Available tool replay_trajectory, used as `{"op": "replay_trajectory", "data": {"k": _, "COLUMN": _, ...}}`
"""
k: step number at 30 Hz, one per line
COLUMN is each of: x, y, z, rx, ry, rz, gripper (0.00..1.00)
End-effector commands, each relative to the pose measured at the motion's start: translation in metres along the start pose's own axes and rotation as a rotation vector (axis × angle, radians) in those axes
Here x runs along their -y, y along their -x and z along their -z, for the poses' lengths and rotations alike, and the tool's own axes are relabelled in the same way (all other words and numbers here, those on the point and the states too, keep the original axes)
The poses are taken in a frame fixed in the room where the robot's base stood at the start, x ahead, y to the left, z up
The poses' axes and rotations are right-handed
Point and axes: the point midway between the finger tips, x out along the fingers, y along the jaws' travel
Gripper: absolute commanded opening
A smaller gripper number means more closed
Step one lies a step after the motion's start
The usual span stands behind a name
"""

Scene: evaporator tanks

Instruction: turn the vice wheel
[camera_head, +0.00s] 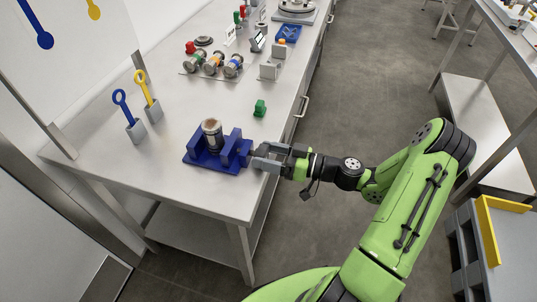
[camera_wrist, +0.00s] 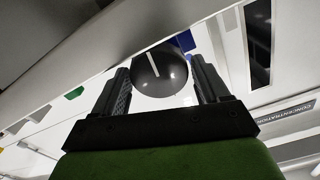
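The blue vice (camera_head: 207,160) stands near the table's front corner in the head view. A brownish metal cylinder (camera_head: 211,138) stands upright between its jaws. My gripper (camera_head: 262,157) is at the vice's right side, reaching in from the right. In the wrist view, the vice wheel (camera_wrist: 160,78) is a dark round knob with a white line. It lies between the two fingers of my gripper (camera_wrist: 160,66), with a visible gap on each side. The gripper is open. In the head view the wheel is hidden by the gripper.
Several coloured-capped cylinders (camera_head: 212,64) lie farther back. The table's right edge runs beneath my gripper.

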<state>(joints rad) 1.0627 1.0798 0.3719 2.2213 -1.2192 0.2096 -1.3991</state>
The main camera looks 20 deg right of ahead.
Motion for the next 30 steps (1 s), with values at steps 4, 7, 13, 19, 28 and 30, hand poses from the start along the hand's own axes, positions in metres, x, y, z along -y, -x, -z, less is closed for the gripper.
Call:
{"op": "replay_trajectory", "data": {"k": 4, "x": 0.000, "y": 0.000, "z": -0.001, "rx": 0.002, "ry": 0.000, "rz": 0.000, "gripper": 0.89}}
{"op": "replay_trajectory", "data": {"k": 7, "x": 0.000, "y": 0.000, "z": -0.001, "rx": 0.002, "ry": 0.000, "rz": -0.001, "gripper": 0.89}}
{"op": "replay_trajectory", "data": {"k": 13, "x": 0.000, "y": 0.000, "z": -0.001, "rx": 0.003, "ry": -0.001, "rz": -0.001, "gripper": 0.89}}
{"op": "replay_trajectory", "data": {"k": 19, "x": -0.002, "y": 0.024, "z": -0.001, "rx": 0.002, "ry": -0.001, "rz": -0.007, "gripper": 0.89}}
{"op": "replay_trajectory", "data": {"k": 28, "x": -0.001, "y": 0.110, "z": 0.000, "rx": 0.002, "ry": 0.002, "rz": -0.008, "gripper": 0.89}}
{"op": "replay_trajectory", "data": {"k": 30, "x": -0.001, "y": 0.127, "z": 0.000, "rx": 0.002, "ry": 0.001, "rz": -0.006, "gripper": 0.89}}
